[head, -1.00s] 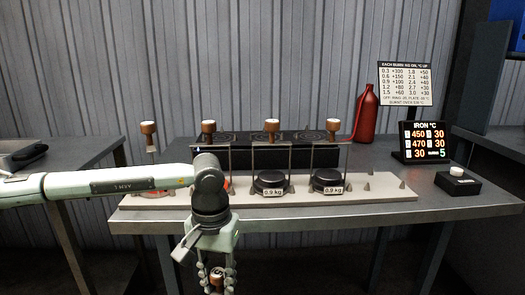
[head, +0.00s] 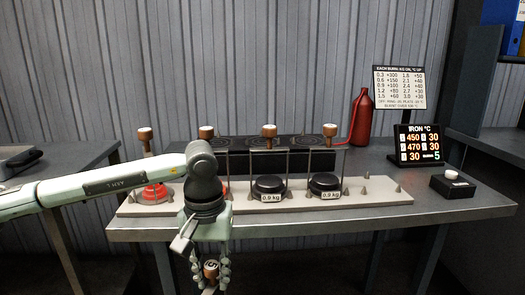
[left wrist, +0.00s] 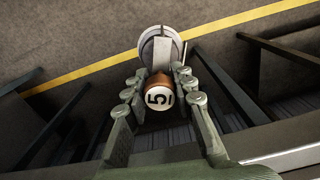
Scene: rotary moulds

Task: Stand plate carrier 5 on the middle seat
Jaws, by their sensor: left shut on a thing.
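My left gripper (head: 210,262) hangs in front of the table edge, low in the head view. It is shut on plate carrier 5 (left wrist: 158,97). The carrier's brown knob with a white cap marked 5 sits between the fingers in the left wrist view; its frame and round plate (left wrist: 160,48) show beyond. In the head view its knob (head: 211,270) shows between the fingers, and its lower part is out of frame. Behind the table's rack stands a long black block (head: 248,162) with three ringed round tops, partly hidden by other carriers. I cannot tell which place is the middle seat.
A pale rack (head: 345,200) holds several knobbed carriers, two with black 0.9 kg weights (head: 268,186), one with a red piece (head: 152,192). Its right end has free cone pegs. A red bottle (head: 362,118), an IRON °C display (head: 420,143) and a black button box (head: 453,184) stand right.

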